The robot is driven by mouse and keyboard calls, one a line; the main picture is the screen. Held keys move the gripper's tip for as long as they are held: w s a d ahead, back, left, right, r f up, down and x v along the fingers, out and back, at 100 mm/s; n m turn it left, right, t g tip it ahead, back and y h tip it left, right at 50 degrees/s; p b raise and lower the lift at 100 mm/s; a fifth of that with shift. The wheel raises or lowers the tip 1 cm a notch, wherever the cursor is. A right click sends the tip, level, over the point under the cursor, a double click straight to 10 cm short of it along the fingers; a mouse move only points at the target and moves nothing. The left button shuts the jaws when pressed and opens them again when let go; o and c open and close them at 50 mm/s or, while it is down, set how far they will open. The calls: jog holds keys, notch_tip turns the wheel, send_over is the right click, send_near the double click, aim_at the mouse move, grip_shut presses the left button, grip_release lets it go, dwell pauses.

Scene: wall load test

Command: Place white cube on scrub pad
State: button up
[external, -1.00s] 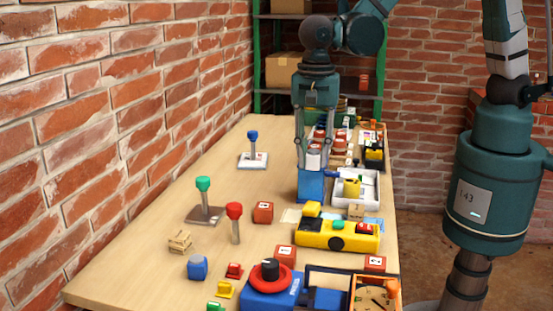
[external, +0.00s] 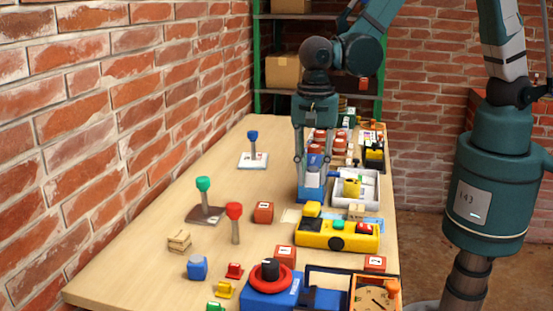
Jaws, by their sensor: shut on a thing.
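My gripper (external: 313,182) is above the far middle of the table, pointing down. It is shut on a small whitish block (external: 313,180), which looks like the white cube, partly hidden by the fingers. The block is low, at or in front of a blue box (external: 311,196); I cannot tell whether it touches it. I cannot pick out the scrub pad for sure. A flat cream piece (external: 290,216) and a flat light blue piece (external: 374,224) lie nearer on the table.
A white tray (external: 372,200) with a yellow item stands right of the gripper. A yellow box with buttons (external: 337,236) is in front. Red blocks (external: 318,136) sit behind. Joysticks (external: 204,200) stand on the left.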

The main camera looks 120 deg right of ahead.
aim_at(311, 206)
jog(key=shift+f, duration=0.8)
jog(key=shift+f, duration=2.1)
jog(key=shift+f+b, duration=0.1)
jog(key=shift+b, duration=0.3)
jog(key=o, duration=0.9)
jog(key=shift+r+p, duration=0.7)
jog(key=shift+r, duration=5.4)
